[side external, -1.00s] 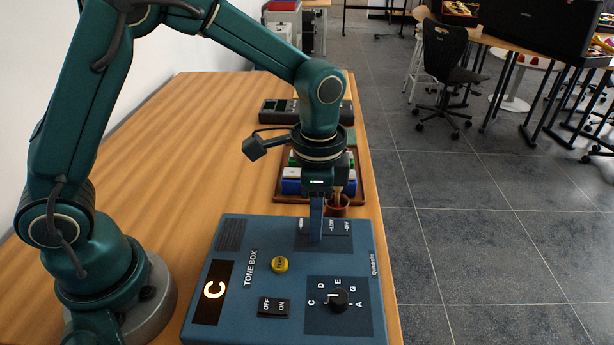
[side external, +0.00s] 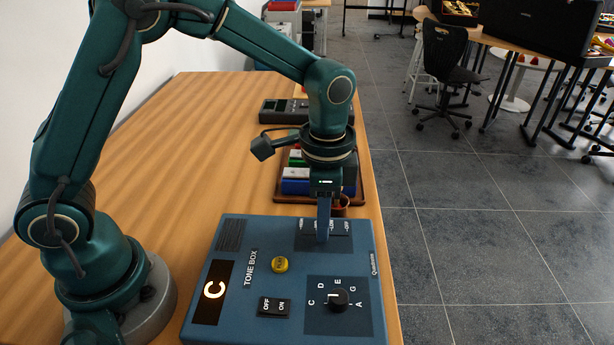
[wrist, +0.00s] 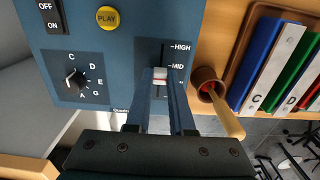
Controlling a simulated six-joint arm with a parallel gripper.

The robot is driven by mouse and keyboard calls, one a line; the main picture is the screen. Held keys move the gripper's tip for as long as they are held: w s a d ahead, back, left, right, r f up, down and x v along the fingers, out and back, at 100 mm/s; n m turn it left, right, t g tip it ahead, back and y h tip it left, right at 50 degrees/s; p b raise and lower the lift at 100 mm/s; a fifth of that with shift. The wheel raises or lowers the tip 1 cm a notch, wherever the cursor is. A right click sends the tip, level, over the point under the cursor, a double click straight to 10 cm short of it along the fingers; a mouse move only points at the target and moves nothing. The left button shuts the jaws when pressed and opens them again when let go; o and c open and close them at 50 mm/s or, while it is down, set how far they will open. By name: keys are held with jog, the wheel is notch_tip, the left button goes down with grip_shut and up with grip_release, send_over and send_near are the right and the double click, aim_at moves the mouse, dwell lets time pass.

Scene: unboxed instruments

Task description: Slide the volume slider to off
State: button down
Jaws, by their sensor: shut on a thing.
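The blue tone box (side external: 235,310) lies on the table, and its dark volume panel (side external: 344,242) is at the far right corner. My gripper (side external: 323,238) points down onto this panel, shut on the slider knob. In the wrist view the fingertips (wrist: 160,74) close around the small pale volume slider knob (wrist: 160,82) in its vertical slot (wrist: 163,52). The knob sits just below the MID mark. HIGH is above it, and the fingers hide part of the lower scale. In the side view LOW and OFF show right of the gripper.
The pitch knob (side external: 338,299), yellow PLAY button (side external: 280,265) and OFF/ON switch (side external: 274,307) are on the same box. A brown cup with a wooden-handled stick (wrist: 212,88) and a tray of coloured bars (wrist: 258,62) stand close beside the slider.

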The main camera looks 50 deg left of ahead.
aim_at(351, 236)
jog(key=shift+w+d+r, duration=0.1)
jog(key=shift+w+d, duration=1.5)
jog(key=shift+w, duration=0.05)
jog(key=c, duration=0.8)
grip_release()
jog(key=shift+o, duration=0.2)
jog(key=shift+r, duration=2.55)
jog(key=shift+a, duration=0.1)
